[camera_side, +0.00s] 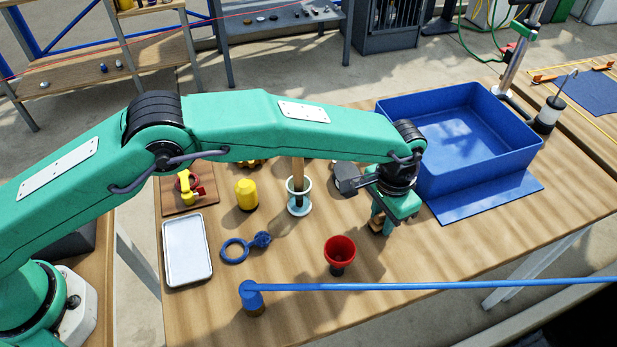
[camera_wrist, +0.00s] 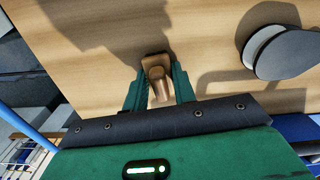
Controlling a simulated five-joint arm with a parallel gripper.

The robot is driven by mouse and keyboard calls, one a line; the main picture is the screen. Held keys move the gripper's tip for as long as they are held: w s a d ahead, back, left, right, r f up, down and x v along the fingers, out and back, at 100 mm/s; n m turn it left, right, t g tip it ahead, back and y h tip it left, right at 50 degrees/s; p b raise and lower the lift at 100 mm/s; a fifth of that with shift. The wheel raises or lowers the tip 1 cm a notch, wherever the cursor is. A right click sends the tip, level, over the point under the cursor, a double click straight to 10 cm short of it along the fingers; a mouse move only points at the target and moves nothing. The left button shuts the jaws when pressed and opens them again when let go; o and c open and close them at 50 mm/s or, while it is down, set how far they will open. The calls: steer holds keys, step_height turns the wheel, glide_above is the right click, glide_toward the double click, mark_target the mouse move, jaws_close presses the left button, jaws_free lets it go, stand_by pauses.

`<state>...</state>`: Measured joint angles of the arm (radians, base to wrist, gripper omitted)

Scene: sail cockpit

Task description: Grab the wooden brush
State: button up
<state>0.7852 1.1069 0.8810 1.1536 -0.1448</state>
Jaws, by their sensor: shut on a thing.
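The wooden brush (camera_wrist: 157,82) is a small brown wooden piece between the two green fingers of my gripper (camera_wrist: 160,75) in the wrist view. The fingers are shut on it from both sides. In the side view my gripper (camera_side: 381,220) points down over the right part of the table, left of the blue mat. Only a small brown bit of the brush (camera_side: 376,225) shows there, low at the table. The bristles are hidden, and I cannot tell whether the brush touches the table.
A grey round object (camera_side: 347,178) stands close behind my gripper. A red cup (camera_side: 340,252) is in front-left, and a blue tub (camera_side: 500,150) at the right. A blue bar (camera_side: 430,286) crosses the front.

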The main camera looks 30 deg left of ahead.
steer(key=shift+r, duration=0.1)
steer(key=shift+r, duration=0.5)
step_height(320, 180, up, 3)
steer(key=s+d+r, duration=0.3)
steer(key=s+r, duration=0.3)
steer(key=s, duration=0.5)
steer(key=shift+s+r, duration=0.15)
steer(key=shift+r, duration=0.25)
